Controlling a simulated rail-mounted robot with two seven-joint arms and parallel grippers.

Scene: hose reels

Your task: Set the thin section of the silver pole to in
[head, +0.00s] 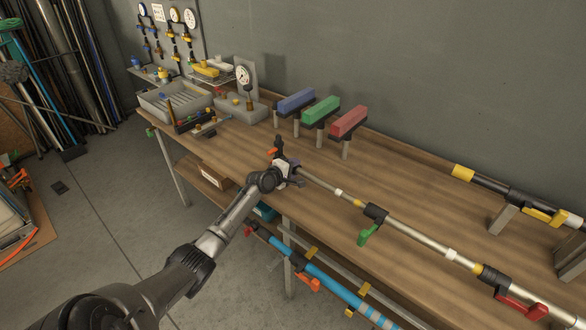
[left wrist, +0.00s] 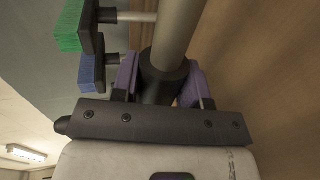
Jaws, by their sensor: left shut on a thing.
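The silver pole (head: 420,236) lies along the front of the workbench, its thin section (head: 322,183) toward the left. A black clamp with a green lever (head: 369,234) sits between the thin and middle sections. A black clamp with a red lever (head: 522,306) sits further right. The thin section extends well out of the green-lever clamp. My left gripper (head: 287,169) is shut on the pole's far left end. In the left wrist view, its purple pads (left wrist: 160,84) press on a black collar (left wrist: 162,80) around the pole. My right gripper is not in view.
Blue, green and red blocks (head: 348,121) on posts stand behind the pole. Another pole (head: 490,184) rests on supports at the back right. A grey tray (head: 174,103) and a gauge (head: 243,75) stand at the far left. A blue pole (head: 335,285) lies below the bench top.

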